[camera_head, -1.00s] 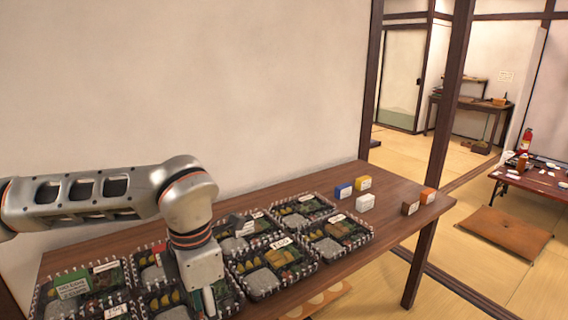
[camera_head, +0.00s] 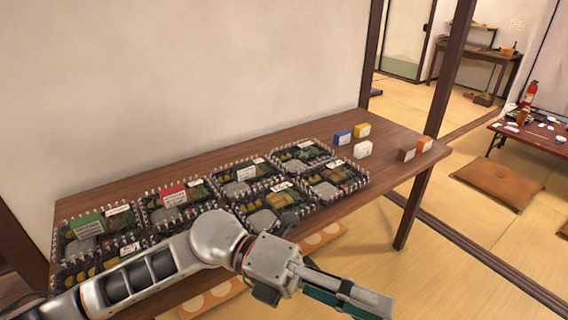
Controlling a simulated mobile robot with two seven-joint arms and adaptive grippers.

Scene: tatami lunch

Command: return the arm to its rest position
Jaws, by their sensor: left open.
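My left arm comes in from the bottom left, and its left gripper (camera_head: 348,296) is in front of the table's near edge, over the floor. The gripper points right, its fingers look apart, and nothing shows between them. The wooden table (camera_head: 220,157) carries lunch boxes in two rows. My forearm hides part of the near row. My right gripper is not in view.
A floor cushion (camera_head: 498,186) lies at the right. The tatami right of my gripper is clear.

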